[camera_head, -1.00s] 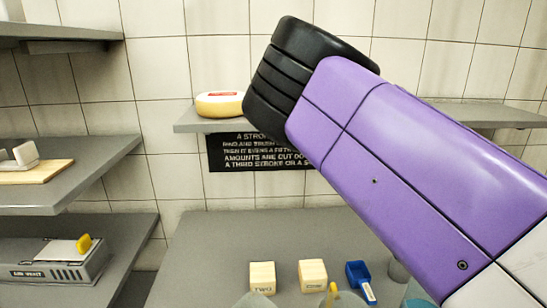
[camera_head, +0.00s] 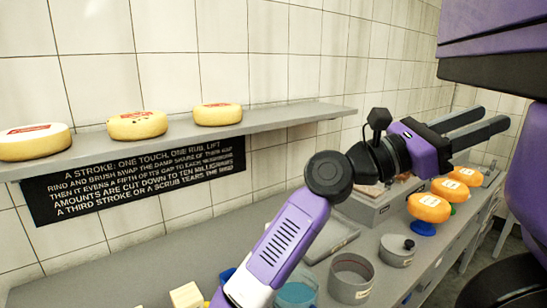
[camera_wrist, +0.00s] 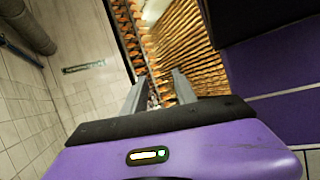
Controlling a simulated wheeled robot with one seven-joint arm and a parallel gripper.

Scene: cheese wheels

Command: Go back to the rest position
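My gripper (camera_head: 477,128) is held up in the air at the right of the head view, above the worktop and pointing right. Its two long grey fingers are apart, with nothing between them. In the wrist view my gripper (camera_wrist: 160,88) also shows open and empty, with shelves full of cheese wheels (camera_wrist: 185,45) far beyond the fingertips. My purple arm reaches up from the bottom of the head view and bends at a dark elbow joint.
A wall shelf (camera_head: 270,112) holds yellow cheese wheels (camera_head: 137,125) above a black sign (camera_head: 140,180). The air around my gripper looks clear.

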